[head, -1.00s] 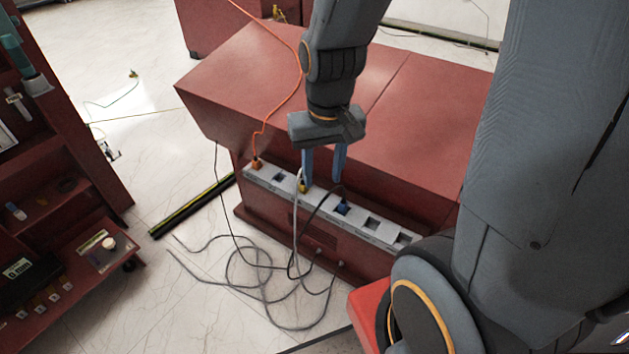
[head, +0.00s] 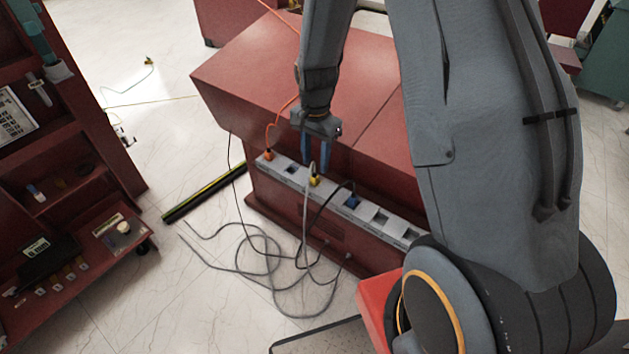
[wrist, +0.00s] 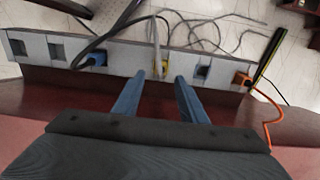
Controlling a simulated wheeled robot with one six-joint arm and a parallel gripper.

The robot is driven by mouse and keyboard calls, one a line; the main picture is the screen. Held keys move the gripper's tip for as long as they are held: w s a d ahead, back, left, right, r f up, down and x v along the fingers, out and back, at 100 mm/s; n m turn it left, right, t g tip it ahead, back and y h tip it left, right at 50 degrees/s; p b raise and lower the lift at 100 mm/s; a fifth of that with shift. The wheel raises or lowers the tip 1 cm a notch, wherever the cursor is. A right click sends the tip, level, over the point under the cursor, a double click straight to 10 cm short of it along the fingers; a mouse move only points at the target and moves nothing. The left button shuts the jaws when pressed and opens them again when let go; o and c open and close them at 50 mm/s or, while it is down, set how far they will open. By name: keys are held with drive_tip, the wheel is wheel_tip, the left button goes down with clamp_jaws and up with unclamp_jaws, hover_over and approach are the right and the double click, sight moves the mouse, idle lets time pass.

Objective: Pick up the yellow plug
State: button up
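The yellow plug (head: 315,181) sits in a socket of the grey socket strip (head: 291,178) on the red cabinet, with a grey cable hanging from it. In the wrist view the yellow plug (wrist: 165,68) lies just beyond the fingertips, roughly between their lines. My gripper (head: 316,167) points down with its two blue fingers just behind and above the plug. The wrist view shows my gripper (wrist: 159,79) open, with nothing between the fingers. Whether a finger touches the plug cannot be told.
An orange plug (head: 267,155) and a blue plug (head: 351,202) sit in the same strip, with open sockets between and beside them. Loose cables (head: 262,250) lie on the floor in front. The red cabinet top (head: 260,75) lies behind the strip. Shelves (head: 75,185) stand at left.

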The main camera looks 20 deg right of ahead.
sight(315, 176)
drive_tip(key=shift+a+f+p, duration=0.15)
drive_tip(key=shift+f+p, duration=0.95)
drive_tip(key=shift+f, duration=1.55)
clamp_jaws()
